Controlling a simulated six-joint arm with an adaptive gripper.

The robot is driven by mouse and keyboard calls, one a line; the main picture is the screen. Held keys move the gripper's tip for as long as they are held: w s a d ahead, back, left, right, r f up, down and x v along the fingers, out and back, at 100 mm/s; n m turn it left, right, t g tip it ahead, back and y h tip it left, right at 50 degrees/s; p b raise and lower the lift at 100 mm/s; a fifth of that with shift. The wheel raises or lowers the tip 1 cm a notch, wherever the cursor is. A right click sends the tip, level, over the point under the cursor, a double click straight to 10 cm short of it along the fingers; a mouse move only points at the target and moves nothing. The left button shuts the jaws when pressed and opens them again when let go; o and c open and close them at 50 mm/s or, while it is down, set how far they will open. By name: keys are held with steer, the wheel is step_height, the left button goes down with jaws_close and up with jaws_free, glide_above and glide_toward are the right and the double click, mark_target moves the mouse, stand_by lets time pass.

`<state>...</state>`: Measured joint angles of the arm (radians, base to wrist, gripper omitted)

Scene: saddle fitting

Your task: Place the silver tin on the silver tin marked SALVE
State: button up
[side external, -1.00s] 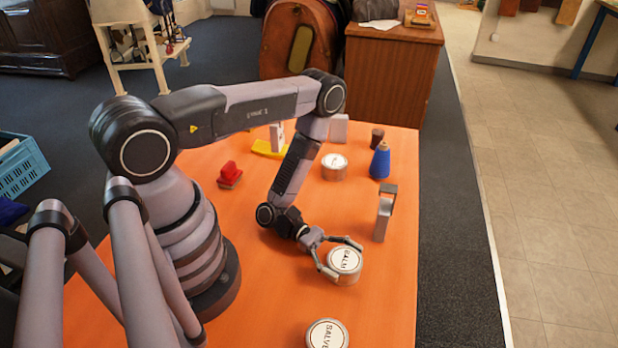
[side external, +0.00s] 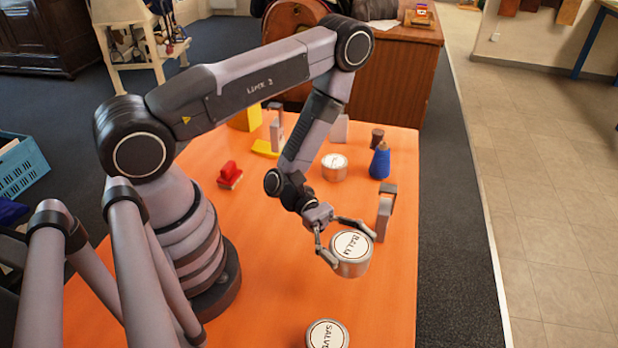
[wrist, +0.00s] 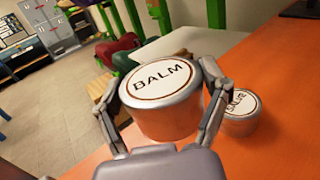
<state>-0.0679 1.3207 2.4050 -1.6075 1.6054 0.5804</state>
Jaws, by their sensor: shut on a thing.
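My gripper (side external: 345,242) is shut on a silver tin (side external: 352,268) with a white lid marked BALM. The tin is held above the orange table, slightly tilted. In the wrist view the gripper (wrist: 165,100) has a finger on each side of the BALM tin (wrist: 165,115). The silver tin marked SALVE (side external: 327,336) stands on the table near the front, below the held tin in the side view and partly cut off by the frame edge. It also shows in the wrist view (wrist: 240,122), behind and right of the held tin, partly hidden by a finger.
Another silver tin (side external: 334,172) stands farther back on the table (side external: 390,310). A red stamp-like item (side external: 230,176) lies at left. Table around the SALVE tin looks clear.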

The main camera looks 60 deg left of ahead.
mark_target(327, 337)
steer(key=s+d+r+m+g, duration=0.2)
steer(key=s+d+m+g, duration=0.3)
steer(key=s+d+g, duration=0.25)
steer(key=shift+m+g+y, duration=0.5)
steer(key=shift+g+y, duration=0.1)
steer(key=shift+g, duration=0.15)
steer(key=shift+s+a+f, duration=0.1)
steer(key=shift+s+f, duration=0.05)
steer(key=shift+f, duration=1.2)
steer(key=shift+s+a+f, duration=0.1)
steer(key=shift+s+f, duration=0.05)
steer(key=shift+f, duration=1.2)
steer(key=shift+s+a+f, duration=0.1)
steer(key=shift+s+f, duration=0.05)
steer(key=shift+f, duration=1.2)
steer(key=shift+f, duration=0.15)
steer(key=o, duration=1.2)
